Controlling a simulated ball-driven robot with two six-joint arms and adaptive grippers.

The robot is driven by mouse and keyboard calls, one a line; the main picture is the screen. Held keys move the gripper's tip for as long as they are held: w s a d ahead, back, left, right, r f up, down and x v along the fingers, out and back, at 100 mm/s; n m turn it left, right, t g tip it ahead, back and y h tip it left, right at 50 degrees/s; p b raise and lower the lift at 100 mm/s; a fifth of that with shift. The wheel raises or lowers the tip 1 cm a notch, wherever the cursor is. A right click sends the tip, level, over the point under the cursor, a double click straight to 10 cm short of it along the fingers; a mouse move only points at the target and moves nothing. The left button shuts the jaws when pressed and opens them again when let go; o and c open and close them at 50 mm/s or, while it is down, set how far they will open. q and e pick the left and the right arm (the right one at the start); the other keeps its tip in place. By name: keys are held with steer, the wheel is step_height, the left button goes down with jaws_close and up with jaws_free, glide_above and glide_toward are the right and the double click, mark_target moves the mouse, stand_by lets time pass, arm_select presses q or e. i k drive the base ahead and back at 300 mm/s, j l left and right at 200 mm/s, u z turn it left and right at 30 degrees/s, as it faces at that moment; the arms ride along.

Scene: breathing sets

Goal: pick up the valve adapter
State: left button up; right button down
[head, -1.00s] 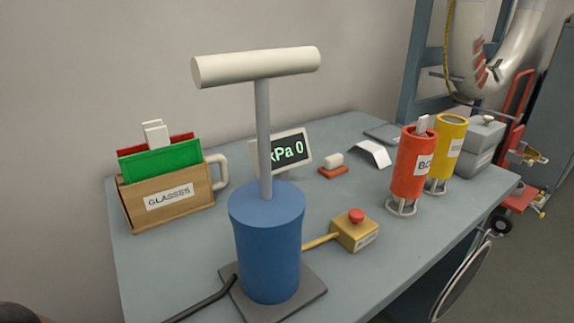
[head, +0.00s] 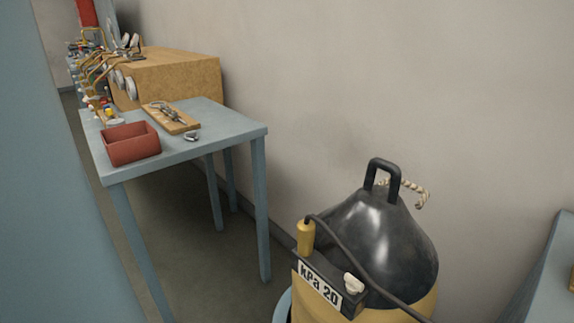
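I cannot pick out a valve adapter for certain. On the grey-blue table (head: 225,124) at the left, a small round metal piece (head: 191,136) lies near the front edge. Beside it, a wooden board (head: 182,126) carries metal pieces (head: 165,111) too small to make out. An open red bin (head: 131,144) stands at the table's near left corner; its inside looks empty from here. Neither of my grippers is in view.
A yellow drum with a black dome (head: 385,240) and a "kPa 20" label (head: 320,284) stands front right. A blue-grey panel (head: 45,190) blocks the left. Floor shows under the table.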

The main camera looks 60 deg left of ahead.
mark_target(306, 234)
steer(key=j+u, duration=0.1)
steer(key=u, duration=0.35)
steer(key=k+j+u, duration=0.1)
steer(key=u, duration=0.35)
steer(key=j+u, duration=0.15)
steer(key=u, duration=0.25)
steer(key=j, duration=0.25)
steer(key=k+u, duration=0.05)
